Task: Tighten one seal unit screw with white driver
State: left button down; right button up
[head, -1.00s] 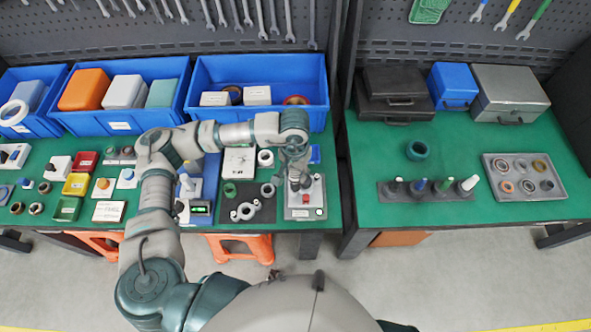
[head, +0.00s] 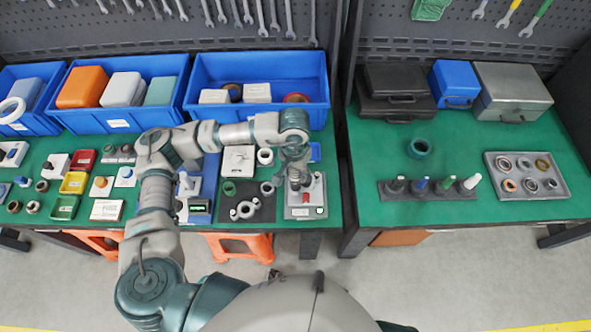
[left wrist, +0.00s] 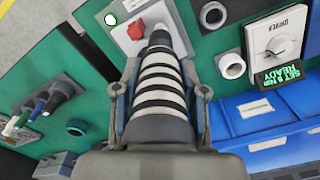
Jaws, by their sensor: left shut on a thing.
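The white driver (head: 470,182) stands in a dark rack (head: 428,194) on the right table, at the right end beside black, blue and green-handled ones. My left gripper (head: 296,178) is over a grey box (head: 306,211) with a red button on the left table. In the left wrist view the left gripper (left wrist: 160,95) is shut on a black-and-white striped cylinder (left wrist: 162,80), pointing toward the grey box. Whether it touches the box cannot be told. A pale ring-shaped part with ears (head: 243,211), possibly the seal unit, lies on a dark mat. Its screws are too small to make out. My right gripper is not in view.
Blue bins (head: 258,101) line the back left. A grey tray of rings (head: 526,193), a teal ring (head: 419,148) and tool cases (head: 398,106) are on the right table. A gap separates the tables.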

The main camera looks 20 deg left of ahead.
pick_arm(q)
jog(key=shift+f, duration=0.15)
dwell(0.4)
jog(key=shift+f+b, duration=0.4)
jog(key=shift+b, duration=1.8)
dwell(4.0)
jog(key=shift+r, duration=0.1)
jog(key=shift+r+p, duration=0.9)
jog(key=shift+r, duration=1.55)
